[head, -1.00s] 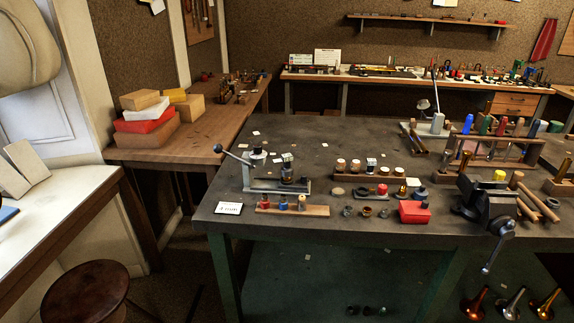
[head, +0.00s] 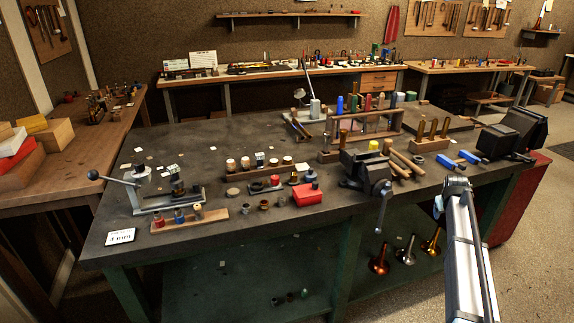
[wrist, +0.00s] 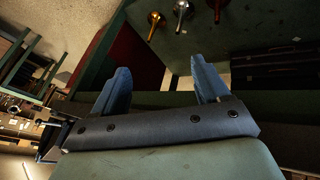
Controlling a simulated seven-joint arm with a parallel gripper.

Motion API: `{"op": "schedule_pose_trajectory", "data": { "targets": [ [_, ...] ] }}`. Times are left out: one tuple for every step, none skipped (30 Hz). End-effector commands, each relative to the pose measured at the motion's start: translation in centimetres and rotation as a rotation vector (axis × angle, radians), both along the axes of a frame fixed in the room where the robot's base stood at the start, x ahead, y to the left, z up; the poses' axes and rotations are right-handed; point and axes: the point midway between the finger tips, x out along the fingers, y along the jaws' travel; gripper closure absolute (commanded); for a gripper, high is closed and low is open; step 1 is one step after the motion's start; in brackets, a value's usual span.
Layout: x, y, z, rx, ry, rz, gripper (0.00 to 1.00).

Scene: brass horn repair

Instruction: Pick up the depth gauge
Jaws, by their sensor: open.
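I cannot pick out the depth gauge for sure among the small tools on the dark bench (head: 150,243) in the head view. In the wrist view it cannot be made out either. My gripper (wrist: 160,72) shows in the wrist view with its two blue-grey fingers wide apart and nothing between them. It is in front of the bench, with the lower shelf and bell-shaped brass pieces beyond the fingers. In the head view my arm stands at the bench's right front, and my gripper cannot be made out there.
A vise (head: 366,173) juts over the bench's front edge. A lever press (head: 165,200), a red box (head: 307,194) and a tool rack (head: 365,128) stand on the bench. A second vise (head: 508,137) is at the right. The bench's back left is mostly clear.

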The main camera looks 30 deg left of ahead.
Motion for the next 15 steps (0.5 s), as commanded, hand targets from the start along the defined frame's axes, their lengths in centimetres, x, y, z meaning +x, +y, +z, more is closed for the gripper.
{"op": "schedule_pose_trajectory", "data": {
  "targets": [
    [1.9,0.4,2.9,-0.006,-0.033,0.011,0.25],
    [2.6,0.5,4.4,-0.011,-0.050,0.018,0.25],
    [3.6,0.8,6.4,-0.016,-0.072,0.027,0.25],
    [4.2,1.0,7.9,-0.021,-0.087,0.034,0.25],
    [4.8,1.3,9.3,-0.024,-0.102,0.041,0.25],
    [5.5,1.7,11.2,-0.029,-0.122,0.050,0.25],
    [6.1,2.1,12.6,-0.033,-0.134,0.057,0.25],
    [6.5,2.5,13.9,-0.036,-0.147,0.065,0.25],
    [7.1,3.3,15.7,-0.040,-0.162,0.078,0.25],
    [7.5,4.0,17.0,-0.043,-0.172,0.088,0.25],
    [7.9,4.8,18.4,-0.044,-0.181,0.099,0.25],
    [8.3,6.3,20.0,-0.046,-0.190,0.117,0.25],
    [8.5,7.8,21.4,-0.045,-0.195,0.133,0.25],
    [8.6,9.6,22.5,-0.043,-0.196,0.153,0.25],
    [8.5,11.9,23.5,-0.040,-0.190,0.177,0.25]
  ]
}}
